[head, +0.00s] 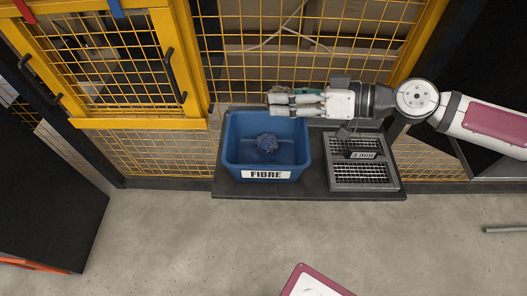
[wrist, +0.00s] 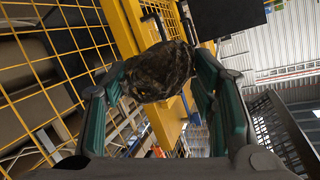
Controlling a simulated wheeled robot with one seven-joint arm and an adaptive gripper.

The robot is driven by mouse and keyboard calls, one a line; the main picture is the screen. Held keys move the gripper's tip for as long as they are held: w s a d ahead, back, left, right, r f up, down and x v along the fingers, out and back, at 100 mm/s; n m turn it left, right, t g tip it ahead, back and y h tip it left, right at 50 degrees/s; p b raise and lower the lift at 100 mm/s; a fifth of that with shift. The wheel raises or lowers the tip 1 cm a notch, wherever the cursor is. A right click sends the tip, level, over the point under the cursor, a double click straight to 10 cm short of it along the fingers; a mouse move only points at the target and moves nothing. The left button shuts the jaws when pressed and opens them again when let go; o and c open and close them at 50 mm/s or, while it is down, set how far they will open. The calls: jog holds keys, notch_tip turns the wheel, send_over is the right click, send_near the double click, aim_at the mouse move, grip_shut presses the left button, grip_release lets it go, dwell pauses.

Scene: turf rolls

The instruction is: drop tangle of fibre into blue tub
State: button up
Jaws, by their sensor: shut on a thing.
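A dark, brownish tangle of fibre (wrist: 160,71) sits between the fingertips of my gripper (wrist: 162,80) in the wrist view, and the fingers are shut on it. In the head view my gripper (head: 270,104) points left above the back rim of the blue tub (head: 233,166). The held tangle is hard to make out there. The tub stands upright on a dark bench and has a white label reading FIBRE. A bluish clump (head: 267,143) lies on the tub's floor.
A grey tray with wire mesh (head: 362,176) stands right of the tub on the dark bench (head: 230,190). A yellow mesh fence (head: 150,152) runs close behind. A dark cabinet (head: 45,190) is at left. The concrete floor in front is mostly clear.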

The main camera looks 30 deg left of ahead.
jog(key=shift+s+a, duration=0.35)
jog(key=shift+a, duration=0.1)
notch_tip(320, 180, down, 6)
jog(key=b, duration=0.3)
jog(key=shift+b, duration=0.3)
jog(key=o, duration=1.2)
jog(key=v, duration=1.2)
jog(key=shift+w, duration=0.15)
